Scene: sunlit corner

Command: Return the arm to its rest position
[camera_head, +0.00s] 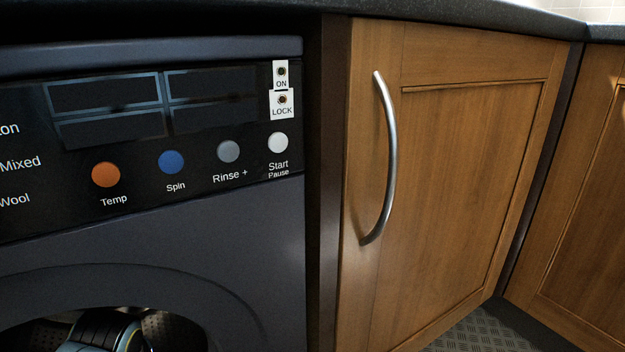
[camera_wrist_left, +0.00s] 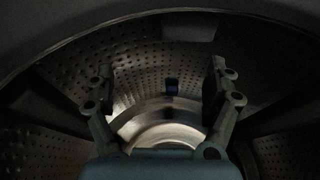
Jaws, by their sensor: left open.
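My left gripper (camera_wrist_left: 160,95) is open in the left wrist view, with its two fingers spread apart and nothing between them. It faces into the perforated metal drum (camera_wrist_left: 75,75) of a washing machine. In the head view, part of my arm (camera_head: 100,332) shows at the bottom left, inside the round door opening of the dark washing machine (camera_head: 200,250). The gripper's fingers are hidden in that view. My right gripper is in neither view.
The opening's rim (camera_head: 225,305) surrounds my arm. The control panel (camera_head: 200,120) has coloured buttons. To the right, a wooden cabinet door (camera_head: 450,180) with a curved metal handle (camera_head: 388,160) is shut. A dark countertop (camera_head: 450,15) runs above.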

